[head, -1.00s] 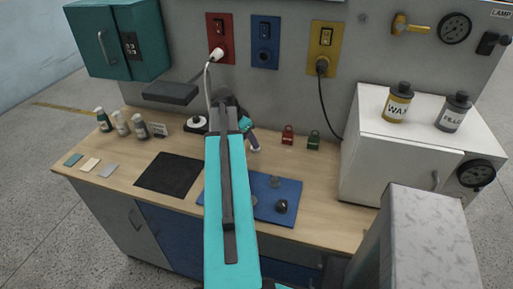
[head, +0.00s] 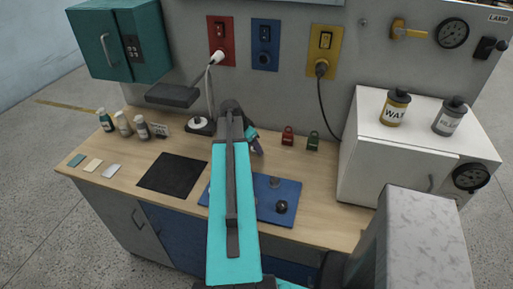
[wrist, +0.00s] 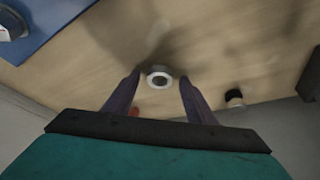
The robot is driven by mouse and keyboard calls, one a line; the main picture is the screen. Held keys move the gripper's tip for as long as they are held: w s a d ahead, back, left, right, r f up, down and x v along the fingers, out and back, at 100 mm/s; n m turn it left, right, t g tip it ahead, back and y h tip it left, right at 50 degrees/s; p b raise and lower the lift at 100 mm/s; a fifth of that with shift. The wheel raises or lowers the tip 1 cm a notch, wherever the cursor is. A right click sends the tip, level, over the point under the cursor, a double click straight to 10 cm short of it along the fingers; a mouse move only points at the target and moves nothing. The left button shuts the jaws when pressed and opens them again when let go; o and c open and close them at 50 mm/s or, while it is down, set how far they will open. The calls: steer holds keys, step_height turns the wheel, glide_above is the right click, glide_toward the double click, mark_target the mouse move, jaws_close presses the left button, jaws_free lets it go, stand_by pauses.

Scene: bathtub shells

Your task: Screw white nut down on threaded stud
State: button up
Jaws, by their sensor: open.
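In the wrist view a white ring-shaped nut (wrist: 149,74) with a dark centre shows just past and between my fingertips, against the wooden bench top. I cannot tell whether the dark centre is the threaded stud or an empty hole. My gripper (wrist: 159,80) is open, with one dark finger on each side of the nut. In the head view my gripper (head: 257,147) is partly hidden by my arm, near the back of the bench. The nut is not visible in that view.
A blue mat (head: 285,210) with small dark items lies on the bench front. Red (head: 288,137) and green (head: 313,141) padlock-like items stand right of my gripper. A small black-and-white object (wrist: 234,97) is beside the right finger. A white cabinet (head: 385,160) blocks the right side.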

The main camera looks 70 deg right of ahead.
mark_target(253, 152)
stand_by(0.4)
steer(key=c, duration=1.1)
steer(key=shift+r, duration=0.2)
steer(key=shift+r+b, duration=1.1)
steer(key=shift+r, duration=0.4)
steer(key=s+a+b, duration=0.1)
steer(key=a, duration=0.2)
steer(key=a+b, duration=0.1)
steer(key=a, duration=0.3)
steer(key=s+a+r+b, duration=0.1)
steer(key=a, duration=0.2)
steer(key=shift+s+a, duration=0.3)
steer(key=shift+s, duration=0.05)
steer(key=shift+a+f+b, duration=0.1)
steer(key=shift+b, duration=1)
steer(key=shift+a+b, duration=0.1)
steer(key=shift+b, duration=0.25)
